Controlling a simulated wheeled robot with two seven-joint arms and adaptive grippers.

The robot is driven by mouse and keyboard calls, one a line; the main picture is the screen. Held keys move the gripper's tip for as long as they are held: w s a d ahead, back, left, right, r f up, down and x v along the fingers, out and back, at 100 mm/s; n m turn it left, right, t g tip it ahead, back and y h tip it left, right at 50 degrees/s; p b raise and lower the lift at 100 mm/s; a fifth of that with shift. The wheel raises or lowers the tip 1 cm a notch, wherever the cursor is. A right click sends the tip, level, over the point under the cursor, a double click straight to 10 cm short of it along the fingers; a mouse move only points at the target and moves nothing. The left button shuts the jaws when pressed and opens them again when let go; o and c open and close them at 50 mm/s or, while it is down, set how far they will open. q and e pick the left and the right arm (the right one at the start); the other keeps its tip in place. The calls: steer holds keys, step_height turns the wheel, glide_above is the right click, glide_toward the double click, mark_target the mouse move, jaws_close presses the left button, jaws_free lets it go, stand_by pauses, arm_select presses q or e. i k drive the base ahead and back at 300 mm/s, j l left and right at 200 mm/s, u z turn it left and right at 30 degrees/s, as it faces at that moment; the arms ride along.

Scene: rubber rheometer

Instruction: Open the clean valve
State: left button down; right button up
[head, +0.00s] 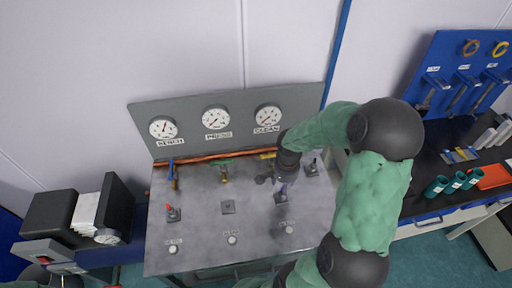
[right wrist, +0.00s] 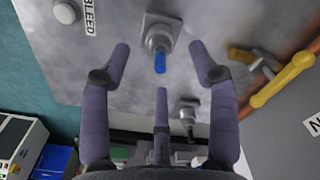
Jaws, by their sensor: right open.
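The panel's gauge labelled CLEAN (head: 268,117) is at the right of the backboard. Below it is a valve with a yellow handle (head: 268,155). My left gripper is not in view.
A red-tipped toggle (head: 172,212) and another toggle (head: 313,167) rise from the panel (head: 200,250). My right arm covers the panel's right side.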

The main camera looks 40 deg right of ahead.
mark_target(261, 156)
steer(key=k, duration=1)
